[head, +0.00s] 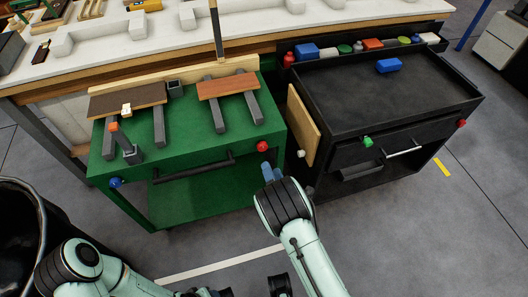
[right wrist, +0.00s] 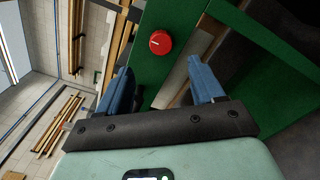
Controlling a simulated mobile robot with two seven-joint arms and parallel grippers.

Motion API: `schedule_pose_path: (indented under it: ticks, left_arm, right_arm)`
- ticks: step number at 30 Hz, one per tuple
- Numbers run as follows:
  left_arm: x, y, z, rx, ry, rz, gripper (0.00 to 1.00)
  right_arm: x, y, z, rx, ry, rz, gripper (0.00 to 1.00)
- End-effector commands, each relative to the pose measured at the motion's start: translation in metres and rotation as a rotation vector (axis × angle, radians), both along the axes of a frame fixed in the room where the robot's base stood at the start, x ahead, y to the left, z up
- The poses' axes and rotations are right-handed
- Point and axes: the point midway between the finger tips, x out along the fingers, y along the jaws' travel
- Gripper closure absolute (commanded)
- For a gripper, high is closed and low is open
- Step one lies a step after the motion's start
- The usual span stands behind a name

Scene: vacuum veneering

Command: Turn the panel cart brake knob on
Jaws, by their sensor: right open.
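The green panel cart (head: 190,177) stands at left centre, with wood panels on grey bars on its top. A red knob (head: 262,146) sits at the right end of its front face, and a blue knob (head: 115,183) at the left end. My right gripper (head: 267,172) is just in front of the red knob, apart from it. In the right wrist view the red knob (right wrist: 160,42) has a short white mark and lies beyond the open, empty fingers (right wrist: 160,76), roughly centred between them.
A black cart (head: 390,95) with green and red knobs and small coloured items stands to the right. A tan board (head: 303,125) stands between the carts. A long workbench (head: 150,45) is behind. A black bin (head: 25,230) is at left. Floor in front is open.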

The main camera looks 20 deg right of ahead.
Motion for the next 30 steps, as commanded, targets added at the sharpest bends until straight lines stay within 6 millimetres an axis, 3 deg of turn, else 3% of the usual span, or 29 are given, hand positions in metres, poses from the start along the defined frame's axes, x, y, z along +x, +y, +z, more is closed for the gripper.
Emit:
schedule_pose_path:
  ticks: [6,12,18,26,29,30]
  left_arm:
    - [0.012,0.006,-0.011,0.016,-0.030,0.014,0.52]
    - [0.021,0.011,-0.017,0.028,-0.055,0.024,0.52]
    - [0.025,0.013,-0.020,0.033,-0.066,0.029,0.52]
    - [0.026,0.013,-0.020,0.034,-0.068,0.030,0.52]
    - [0.026,0.013,-0.020,0.034,-0.068,0.029,0.52]
    - [0.026,0.013,-0.020,0.034,-0.068,0.029,0.52]
  right_arm:
    - [0.048,0.001,-0.001,0.003,-0.002,0.000,0.33]
    - [0.080,0.002,-0.002,0.002,0.001,-0.001,0.33]
    - [0.093,0.003,-0.001,0.002,0.002,0.000,0.33]
    - [0.094,0.003,-0.001,0.003,0.004,0.000,0.33]
    - [0.094,0.003,-0.001,0.003,0.004,0.000,0.59]
    - [0.094,0.003,-0.001,0.003,0.004,0.000,0.72]
